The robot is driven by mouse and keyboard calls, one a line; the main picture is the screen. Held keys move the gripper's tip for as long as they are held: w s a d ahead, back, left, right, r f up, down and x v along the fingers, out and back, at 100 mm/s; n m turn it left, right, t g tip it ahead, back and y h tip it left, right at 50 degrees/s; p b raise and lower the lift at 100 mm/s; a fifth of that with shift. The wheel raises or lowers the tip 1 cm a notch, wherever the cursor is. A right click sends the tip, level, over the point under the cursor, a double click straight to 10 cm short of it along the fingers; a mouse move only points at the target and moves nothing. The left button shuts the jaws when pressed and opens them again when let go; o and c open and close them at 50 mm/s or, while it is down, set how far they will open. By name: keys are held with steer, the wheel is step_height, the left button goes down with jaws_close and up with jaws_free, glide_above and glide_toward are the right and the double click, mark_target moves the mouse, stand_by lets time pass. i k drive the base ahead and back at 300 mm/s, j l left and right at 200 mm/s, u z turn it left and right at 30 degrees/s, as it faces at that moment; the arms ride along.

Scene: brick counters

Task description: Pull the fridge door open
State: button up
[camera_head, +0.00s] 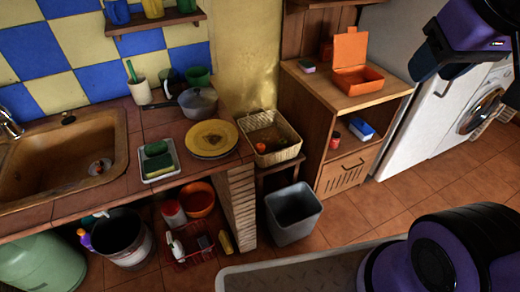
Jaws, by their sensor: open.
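A white fridge (428,125) stands at the right, beside the wooden cabinet. What I can see of its door looks shut. A dark handle-like mark shows near its upper edge, partly covered by my gripper. My gripper (470,75) is at the top right, purple with dark fingers spread wide apart. It is empty and overlaps the fridge in the picture. I cannot tell how far it is from the door or whether it touches it.
A white washing machine (482,108) is right of the fridge. The wooden cabinet (310,90) holds an open orange box (362,80). A grey bin (292,218) stands on the tiled floor. Floor in front of the fridge (425,185) is clear.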

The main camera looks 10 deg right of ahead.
mark_target(438, 103)
steer(key=z, duration=1.5)
steer(key=i+l+u, duration=0.2)
steer(key=i, duration=0.85)
steer(key=i+j, duration=0.05)
steer(key=j, duration=0.05)
